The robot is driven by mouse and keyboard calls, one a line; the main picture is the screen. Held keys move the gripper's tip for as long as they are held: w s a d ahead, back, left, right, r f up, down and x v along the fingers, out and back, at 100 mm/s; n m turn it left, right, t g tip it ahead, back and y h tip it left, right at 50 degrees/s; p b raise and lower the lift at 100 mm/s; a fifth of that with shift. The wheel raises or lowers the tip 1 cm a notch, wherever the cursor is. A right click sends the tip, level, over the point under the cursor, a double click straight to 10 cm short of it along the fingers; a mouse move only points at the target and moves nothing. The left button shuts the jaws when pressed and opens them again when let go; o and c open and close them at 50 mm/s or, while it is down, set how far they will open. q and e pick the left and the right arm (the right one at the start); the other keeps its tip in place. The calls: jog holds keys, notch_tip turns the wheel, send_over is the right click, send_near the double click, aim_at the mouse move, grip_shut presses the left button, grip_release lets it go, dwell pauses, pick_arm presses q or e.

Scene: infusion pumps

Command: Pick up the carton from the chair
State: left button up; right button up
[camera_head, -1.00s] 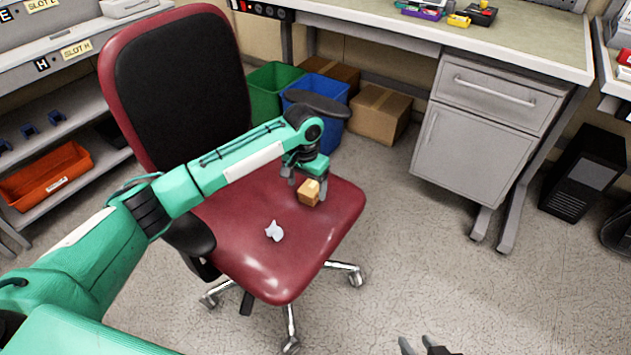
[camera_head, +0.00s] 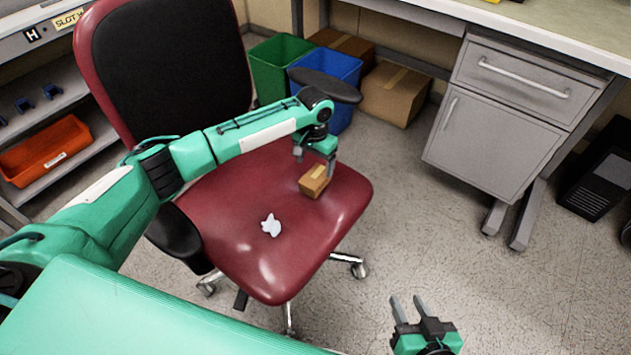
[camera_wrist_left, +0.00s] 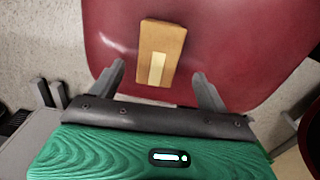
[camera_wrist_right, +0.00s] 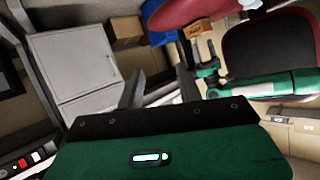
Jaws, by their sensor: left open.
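The small brown carton (camera_head: 314,181) rests on the red seat of the chair (camera_head: 230,215), near its back right part. In the left wrist view the carton (camera_wrist_left: 161,53) lies ahead of the fingertips, roughly centred between them. My left gripper (camera_head: 316,160) is open and empty, just above and behind the carton. It also shows in the left wrist view (camera_wrist_left: 160,80), with its fingers wide apart. My right gripper (camera_head: 408,305) is open and empty over the floor at the lower right, away from the chair. The carton also shows in the right wrist view (camera_wrist_right: 197,28).
A crumpled white item (camera_head: 271,225) lies on the seat, in front of the carton. The chair's armrest (camera_head: 325,84) is close above my left wrist. Behind stand a green bin (camera_head: 275,65), a blue bin (camera_head: 345,68) and a cardboard box (camera_head: 398,94). A grey cabinet (camera_head: 490,130) is at right.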

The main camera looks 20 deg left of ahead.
aim_at(315, 175)
pick_arm(q)
jog(key=shift+s+d+f+b, duration=0.1)
jog(key=shift+f+b, duration=0.55)
jog(key=shift+f, duration=2.15)
jog(key=c, duration=1.1)
jog(key=shift+o, duration=0.2)
pick_arm(e)
jog(key=r+t, duration=0.1)
jog(key=w+r+t, duration=0.1)
jog(key=w+a+r+t+y, duration=0.1)
jog(key=shift+r+t, duration=0.3)
pick_arm(q)
jog(key=shift+r, duration=0.1)
